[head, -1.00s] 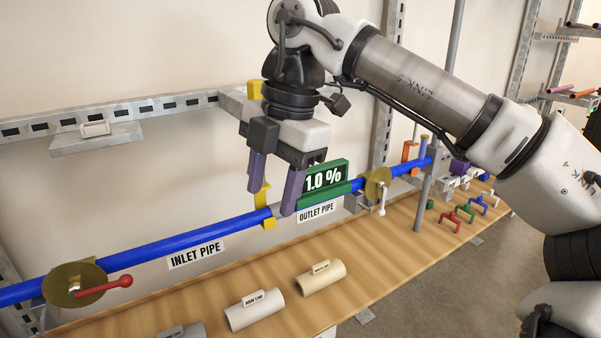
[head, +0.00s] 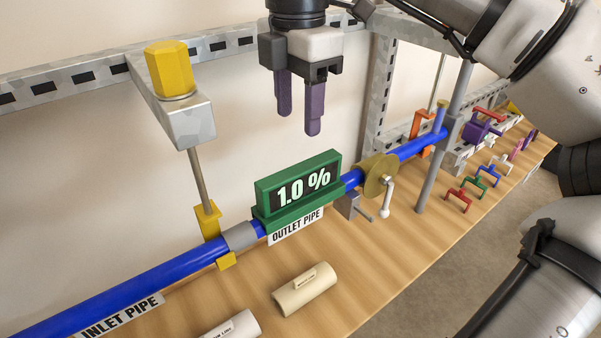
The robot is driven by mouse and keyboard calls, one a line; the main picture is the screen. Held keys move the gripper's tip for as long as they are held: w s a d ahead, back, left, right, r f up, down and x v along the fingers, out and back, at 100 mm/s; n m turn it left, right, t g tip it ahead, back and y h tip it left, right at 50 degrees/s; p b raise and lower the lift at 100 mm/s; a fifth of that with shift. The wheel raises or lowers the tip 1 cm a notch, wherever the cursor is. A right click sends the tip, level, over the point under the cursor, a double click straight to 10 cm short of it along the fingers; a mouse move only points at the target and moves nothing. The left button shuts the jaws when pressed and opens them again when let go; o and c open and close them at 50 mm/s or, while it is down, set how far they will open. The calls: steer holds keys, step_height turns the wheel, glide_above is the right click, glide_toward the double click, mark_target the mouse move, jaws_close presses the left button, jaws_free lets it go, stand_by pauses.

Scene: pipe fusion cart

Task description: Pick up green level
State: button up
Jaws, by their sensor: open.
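The green level (head: 298,190) sits on top of the blue outlet pipe (head: 408,150), with its display facing me and reading 1.0 %. It is just right of the grey coupling (head: 241,237) that joins the pipes. My gripper (head: 299,125) hangs above the level and apart from it, with its two purple fingers pointing down. The fingers are open and nothing is between them. No part of the level is hidden by the gripper.
A yellow clamp on a rod (head: 208,218) stands left of the level under a grey bracket (head: 190,122). A brass valve disc (head: 379,175) with a white handle is close on its right. A beige pipe piece (head: 304,290) lies on the wooden bench in front.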

mark_target(305, 165)
steer(key=f, duration=0.3)
steer(key=f+p, duration=0.1)
steer(key=f, duration=0.3)
steer(key=shift+s+f, duration=0.2)
steer(key=shift+f, duration=0.1)
steer(key=shift+w+d+f+p, duration=0.15)
steer(key=shift+f+p, duration=0.2)
steer(key=shift+f, duration=0.55)
steer(key=shift+d+f+p, duration=0.2)
steer(key=shift+f+p, duration=0.1)
steer(key=shift+f, duration=0.55)
steer(key=shift+w+d+f+p, duration=0.15)
steer(key=shift+f+p, duration=0.2)
steer(key=shift+f, duration=0.55)
steer(key=shift+s, duration=0.1)
jaws_close()
